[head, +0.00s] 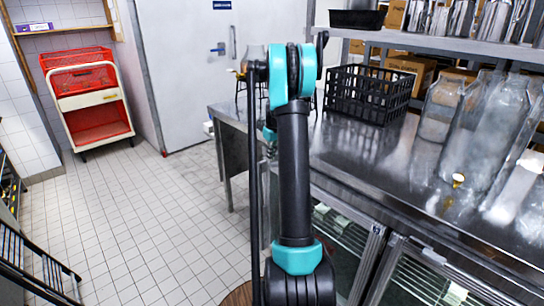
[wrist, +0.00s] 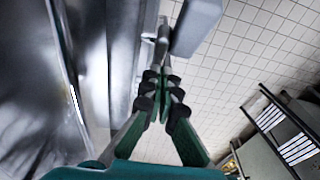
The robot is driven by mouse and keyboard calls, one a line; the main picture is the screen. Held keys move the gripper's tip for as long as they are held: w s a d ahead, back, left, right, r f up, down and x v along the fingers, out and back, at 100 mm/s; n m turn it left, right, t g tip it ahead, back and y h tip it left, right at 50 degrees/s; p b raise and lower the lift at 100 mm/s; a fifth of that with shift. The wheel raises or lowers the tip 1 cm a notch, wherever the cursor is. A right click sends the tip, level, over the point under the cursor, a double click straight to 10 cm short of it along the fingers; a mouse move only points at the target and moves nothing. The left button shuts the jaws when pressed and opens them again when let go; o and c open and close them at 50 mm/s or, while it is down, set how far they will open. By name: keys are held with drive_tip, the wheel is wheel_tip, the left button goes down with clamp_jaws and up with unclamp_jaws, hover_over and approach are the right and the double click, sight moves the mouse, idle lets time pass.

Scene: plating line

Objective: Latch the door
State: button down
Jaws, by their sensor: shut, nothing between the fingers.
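A large pale grey door (head: 190,80) stands at the back in the head view. It has a blue-ended lever handle (head: 218,48) and looks closed. Two glass-fronted doors, left (head: 343,240) and right (head: 425,280), sit under the steel counter; the arm covers part of the left one. I cannot tell which door the task means. In the wrist view my gripper (wrist: 163,68) is shut and empty, its green fingers meeting at the tips. A grey block (wrist: 196,24) and a thin metal piece (wrist: 161,36) lie just beyond the fingertips; contact is unclear.
The steel counter (head: 365,160) holds a black crate (head: 368,95) and several glass jars (head: 490,130). A shelf (head: 430,43) runs above it. A red-basket trolley (head: 92,98) stands at the back left. The tiled floor (head: 140,220) between is clear. A dark rack (head: 35,265) stands lower left.

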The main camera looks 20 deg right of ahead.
drive_tip(key=shift+w+a+f+g+h, duration=0.1)
drive_tip(key=shift+w+f+g+h, duration=0.25)
drive_tip(key=shift+g, duration=0.65)
drive_tip(key=shift+f, duration=1.05)
idle(0.4)
